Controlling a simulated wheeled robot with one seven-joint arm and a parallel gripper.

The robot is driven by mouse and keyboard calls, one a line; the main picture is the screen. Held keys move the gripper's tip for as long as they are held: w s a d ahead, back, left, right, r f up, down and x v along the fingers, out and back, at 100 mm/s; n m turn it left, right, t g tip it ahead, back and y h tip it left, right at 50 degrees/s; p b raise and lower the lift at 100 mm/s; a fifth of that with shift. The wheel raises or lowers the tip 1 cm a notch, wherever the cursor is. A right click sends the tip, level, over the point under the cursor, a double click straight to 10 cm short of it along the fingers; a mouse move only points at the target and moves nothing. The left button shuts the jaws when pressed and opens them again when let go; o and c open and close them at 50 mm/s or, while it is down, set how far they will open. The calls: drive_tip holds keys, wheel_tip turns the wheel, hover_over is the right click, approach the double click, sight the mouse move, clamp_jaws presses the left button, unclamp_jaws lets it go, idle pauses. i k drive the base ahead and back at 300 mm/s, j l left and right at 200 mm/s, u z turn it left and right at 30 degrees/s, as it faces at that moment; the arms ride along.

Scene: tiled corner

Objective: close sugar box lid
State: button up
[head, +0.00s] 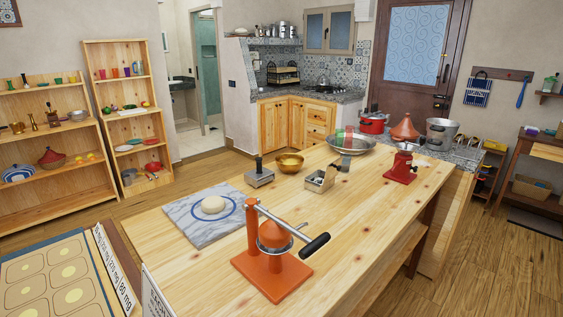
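A small open metal box (319,181) stands on the wooden table near its middle. It looks like the sugar box, but I cannot be sure. Its inside shows from above, and a raised plate at its right side may be its lid; the picture is too small to tell. My gripper is not in view.
On the wooden table (360,235) stand an orange press (272,262) with a black-ended lever, a marble board (190,222) with dough (213,204), a grey block with a knob (259,176), a brass bowl (289,163), and a red device (402,168). The table's right front is bare.

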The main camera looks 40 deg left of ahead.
sight(333, 168)
drive_tip(key=i+l+u, duration=0.2)
drive_tip(key=i+u, duration=0.2)
drive_tip(key=i+l+u, duration=0.65)
drive_tip(key=u, duration=0.15)
drive_tip(key=i+l, duration=0.15)
drive_tip(key=l, duration=0.15)
drive_tip(key=i+l+u, duration=0.15)
drive_tip(key=k+l, duration=0.05)
drive_tip(key=l, duration=0.05)
